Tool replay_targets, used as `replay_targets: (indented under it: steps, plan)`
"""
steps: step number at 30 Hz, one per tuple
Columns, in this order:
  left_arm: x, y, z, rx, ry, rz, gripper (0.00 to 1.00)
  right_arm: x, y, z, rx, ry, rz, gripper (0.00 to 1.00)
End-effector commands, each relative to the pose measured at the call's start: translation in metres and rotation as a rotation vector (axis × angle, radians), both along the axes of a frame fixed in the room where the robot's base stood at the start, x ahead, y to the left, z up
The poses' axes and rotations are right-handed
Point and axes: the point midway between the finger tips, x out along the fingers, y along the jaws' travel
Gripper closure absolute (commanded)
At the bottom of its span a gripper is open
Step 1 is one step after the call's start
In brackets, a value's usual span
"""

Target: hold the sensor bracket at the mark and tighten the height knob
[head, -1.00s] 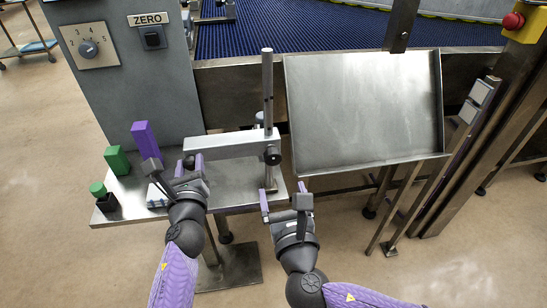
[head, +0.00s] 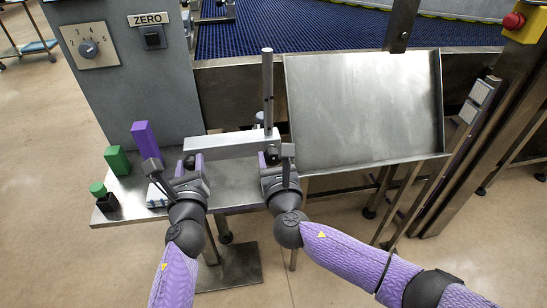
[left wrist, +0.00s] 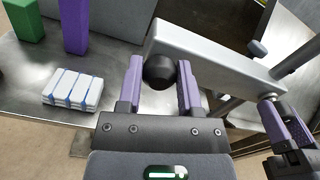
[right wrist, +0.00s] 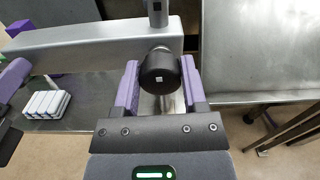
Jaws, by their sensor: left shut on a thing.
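The sensor bracket (head: 230,145) is a level silver bar on an upright post (head: 267,90). My left gripper (head: 189,165) is shut on a dark round grip at the bar's left end, which shows in the left wrist view (left wrist: 158,72). The black height knob (right wrist: 160,74) sits at the bar's right end, by the post. My right gripper (head: 274,158) is at the knob, one open finger on each side; in the right wrist view, a narrow gap shows beside it. I cannot make out the mark on the post.
A purple block (head: 145,140), green block (head: 117,160), green-capped piece (head: 98,188) and white blue-striped stack (left wrist: 73,90) stand on the steel shelf's left side. A tilted metal tray (head: 365,110) is close on the right. The blue belt (head: 290,25) runs behind.

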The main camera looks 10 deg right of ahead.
Motion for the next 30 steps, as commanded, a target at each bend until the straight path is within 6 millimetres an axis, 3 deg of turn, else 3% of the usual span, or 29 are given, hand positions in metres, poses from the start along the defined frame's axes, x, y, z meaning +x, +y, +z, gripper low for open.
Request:
replay_targets:
  steps: [1,5,17,30]
  plan:
    - [0.0001,-0.0001,0.0005,0.000,-0.001,0.000,1.00,0.0000,-0.0003,0.0000,0.000,0.000,-0.001,0.74]
    - [0.0001,-0.0001,0.0005,-0.001,-0.001,0.000,1.00,-0.0001,-0.0004,-0.0001,0.000,0.000,-0.001,1.00]
    - [0.0002,0.0002,0.0006,-0.001,-0.001,0.000,1.00,-0.0004,-0.0001,-0.0005,0.088,0.002,-0.001,1.00]
    - [0.0002,0.0003,0.0006,-0.001,-0.001,0.000,1.00,-0.0004,-0.0012,-0.0004,0.469,0.001,0.000,1.00]
